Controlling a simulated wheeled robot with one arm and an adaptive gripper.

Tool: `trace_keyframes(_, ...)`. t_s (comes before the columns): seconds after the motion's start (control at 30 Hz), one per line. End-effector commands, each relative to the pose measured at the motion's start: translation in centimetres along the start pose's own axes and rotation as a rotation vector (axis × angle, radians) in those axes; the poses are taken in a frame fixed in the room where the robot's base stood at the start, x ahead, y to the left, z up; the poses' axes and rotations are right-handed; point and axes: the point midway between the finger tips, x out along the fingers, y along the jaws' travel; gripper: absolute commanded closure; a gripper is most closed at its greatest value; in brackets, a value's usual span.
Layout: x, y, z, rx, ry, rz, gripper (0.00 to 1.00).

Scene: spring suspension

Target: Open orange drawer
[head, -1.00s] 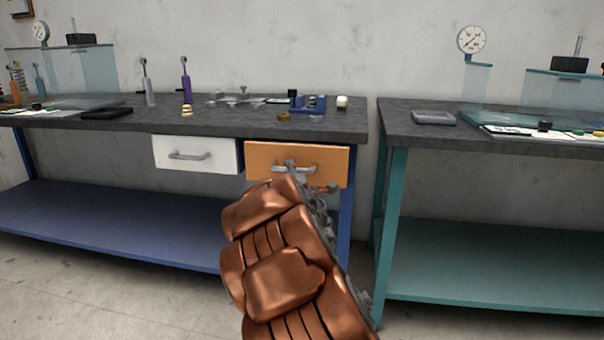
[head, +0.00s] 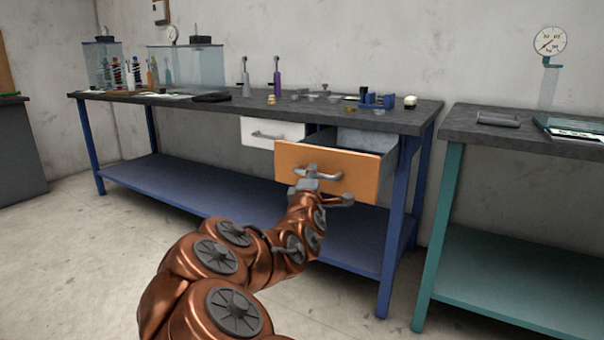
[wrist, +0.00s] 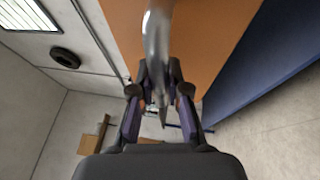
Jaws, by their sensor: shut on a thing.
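The orange drawer (head: 350,172) hangs under the right end of the blue-legged bench and stands pulled out, with its grey inside showing at the top. Its metal bar handle (head: 318,174) is on the front face. My gripper (head: 310,178) is at the handle, shut on it. In the wrist view the handle (wrist: 158,40) runs down between the fingers of my gripper (wrist: 160,95), with the orange front (wrist: 205,40) behind it. The fingertips' exact contact is partly hidden.
A closed white drawer (head: 272,131) is left of the orange one. Small parts and a blue holder (head: 377,100) sit on the bench top (head: 300,112). A teal-legged bench (head: 450,210) stands to the right. The floor (head: 90,260) at the front left is clear.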

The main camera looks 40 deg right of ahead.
Motion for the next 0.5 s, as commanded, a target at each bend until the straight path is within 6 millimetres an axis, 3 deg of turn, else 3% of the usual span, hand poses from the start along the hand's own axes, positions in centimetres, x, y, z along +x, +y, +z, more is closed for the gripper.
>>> trace_keyframes(0.5, -0.60, 0.08, 0.88, -0.006, -0.018, 0.000, 1.00)
